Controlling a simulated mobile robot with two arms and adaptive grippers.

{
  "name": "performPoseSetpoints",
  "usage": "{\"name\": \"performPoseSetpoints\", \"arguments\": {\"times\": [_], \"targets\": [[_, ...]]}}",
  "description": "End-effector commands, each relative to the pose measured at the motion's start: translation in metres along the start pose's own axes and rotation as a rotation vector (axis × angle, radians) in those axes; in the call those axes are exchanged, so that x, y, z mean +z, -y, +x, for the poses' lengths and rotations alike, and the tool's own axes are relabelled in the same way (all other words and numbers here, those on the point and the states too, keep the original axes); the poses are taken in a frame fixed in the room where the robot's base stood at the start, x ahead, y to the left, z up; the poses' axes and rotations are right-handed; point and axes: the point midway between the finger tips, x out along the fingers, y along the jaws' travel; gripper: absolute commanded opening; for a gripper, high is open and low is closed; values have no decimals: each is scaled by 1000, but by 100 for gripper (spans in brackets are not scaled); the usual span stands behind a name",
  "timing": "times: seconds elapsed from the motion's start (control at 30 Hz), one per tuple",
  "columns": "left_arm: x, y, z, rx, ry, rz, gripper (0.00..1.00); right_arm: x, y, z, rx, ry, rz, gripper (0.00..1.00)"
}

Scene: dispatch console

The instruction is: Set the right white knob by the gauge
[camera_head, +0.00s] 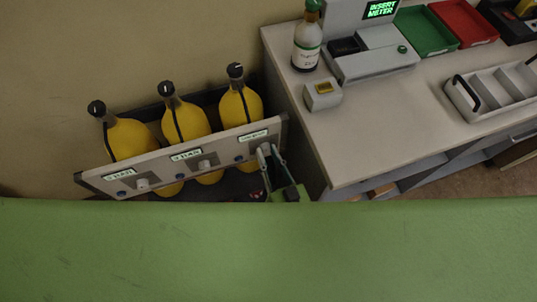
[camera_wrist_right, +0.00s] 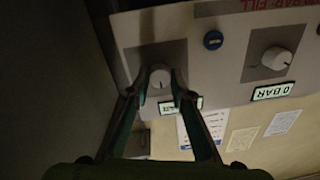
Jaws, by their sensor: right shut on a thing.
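A pale panel (camera_head: 158,172) in front of yellow cylinders carries three white knobs, each with a small lit gauge display. The right white knob (camera_wrist_right: 160,77) sits between the fingertips of my right gripper (camera_head: 267,150), which is shut on it; the gripper also shows in the wrist view (camera_wrist_right: 158,92). The gauge of the right knob (camera_head: 253,136) is lit, but too small to read in the head view and partly covered by a finger in the wrist view. The middle knob (camera_head: 204,164) and left knob (camera_head: 142,183) are free. My left gripper is not in view.
Yellow cylinders (camera_head: 190,122) with black tops stand behind the panel. The neighbouring gauge (camera_wrist_right: 272,91) reads 0 BAR, upside down. A desk (camera_head: 385,112) to the right holds a bottle (camera_head: 307,47), a small grey box (camera_head: 323,96) and a divided tray (camera_head: 497,92).

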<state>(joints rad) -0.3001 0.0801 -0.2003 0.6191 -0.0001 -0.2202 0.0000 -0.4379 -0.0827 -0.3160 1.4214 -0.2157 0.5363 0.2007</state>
Motion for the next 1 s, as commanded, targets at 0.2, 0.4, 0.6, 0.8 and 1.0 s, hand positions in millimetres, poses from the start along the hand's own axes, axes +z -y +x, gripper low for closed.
{"name": "performPoseSetpoints", "arguments": {"times": [0.2, 0.4, 0.6, 0.8, 1.0], "targets": [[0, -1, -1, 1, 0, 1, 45, 0, 0, 0, -3, -6, 100, 0], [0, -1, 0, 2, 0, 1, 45, 1, 0, 0, -5, -14, 263, 0], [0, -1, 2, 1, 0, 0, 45, 1, 0, 0, -7, -24, 453, 0], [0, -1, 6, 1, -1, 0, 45, 2, 1, 0, -8, -34, 642, 0], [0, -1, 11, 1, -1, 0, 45, 2, 1, 0, -10, -43, 804, 0]]}}
